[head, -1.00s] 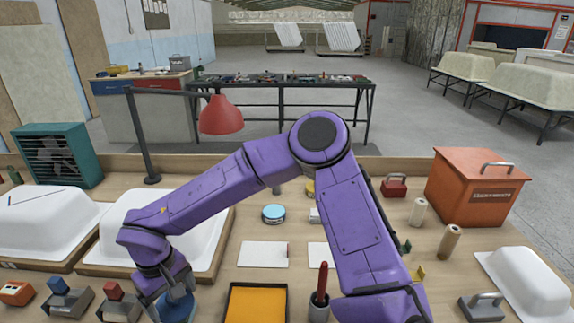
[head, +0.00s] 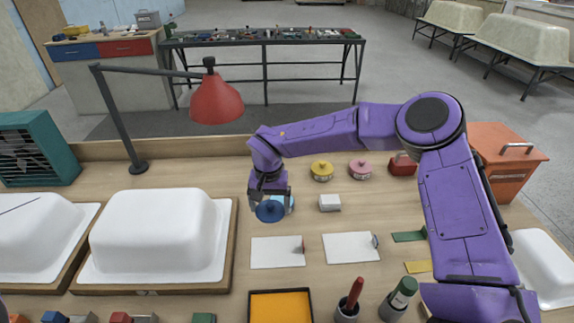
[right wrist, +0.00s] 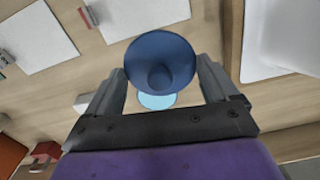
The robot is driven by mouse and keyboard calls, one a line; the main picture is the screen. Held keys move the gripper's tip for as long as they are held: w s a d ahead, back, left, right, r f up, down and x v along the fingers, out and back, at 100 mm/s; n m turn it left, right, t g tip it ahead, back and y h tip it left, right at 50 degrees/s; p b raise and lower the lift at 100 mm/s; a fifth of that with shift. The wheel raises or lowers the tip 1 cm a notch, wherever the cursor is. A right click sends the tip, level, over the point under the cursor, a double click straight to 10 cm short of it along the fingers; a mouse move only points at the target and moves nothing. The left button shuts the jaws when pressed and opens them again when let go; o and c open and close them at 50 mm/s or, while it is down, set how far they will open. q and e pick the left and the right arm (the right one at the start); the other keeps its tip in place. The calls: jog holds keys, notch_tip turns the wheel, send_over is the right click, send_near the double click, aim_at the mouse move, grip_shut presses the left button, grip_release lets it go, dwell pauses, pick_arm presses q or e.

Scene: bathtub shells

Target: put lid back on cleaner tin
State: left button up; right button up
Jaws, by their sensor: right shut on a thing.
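The dark blue lid (head: 270,211) is held in my right gripper (head: 269,196), above the table at the light blue tin (head: 289,203). In the right wrist view the lid (right wrist: 160,50) sits between the two fingers, its round knob towards the camera. The light blue tin (right wrist: 157,102) shows partly behind the lid there, so the two are not lined up in that view. In the head view the lid and gripper hide much of the tin. I cannot tell the exact gap between lid and tin. My left gripper is not in view.
A yellow tin (head: 321,170) and a pink tin (head: 360,168), both lidded, stand behind to the right. A small white box (head: 329,203) is close on the right. A red lamp (head: 217,100) and a white tub shell (head: 158,235) are to the left. White cards (head: 277,252) lie in front.

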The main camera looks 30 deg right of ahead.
aim_at(281, 200)
pick_arm(q)
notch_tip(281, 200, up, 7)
jog(key=p, duration=0.5)
pick_arm(e)
jog(key=w+d+m, duration=0.2)
jog(key=m, duration=0.1)
jog(key=w+d+m, duration=0.2)
jog(key=d+m, duration=0.1)
jog(key=w+d+f+m+b, duration=0.1)
jog(key=w+d+m, duration=0.1)
jog(key=w+m, duration=0.1)
jog(key=shift+d, duration=0.15)
notch_tip(281, 200, down, 4)
jog(key=b, duration=0.3)
jog(key=shift+w+d+f, duration=0.1)
jog(key=shift+f, duration=0.25)
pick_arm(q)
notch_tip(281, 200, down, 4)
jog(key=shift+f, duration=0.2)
pick_arm(e)
jog(key=shift+r, duration=0.1)
pick_arm(q)
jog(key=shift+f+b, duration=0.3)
jog(key=shift+b, duration=0.25)
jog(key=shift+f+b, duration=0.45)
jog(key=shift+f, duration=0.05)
pick_arm(e)
jog(key=shift+f, duration=0.2)
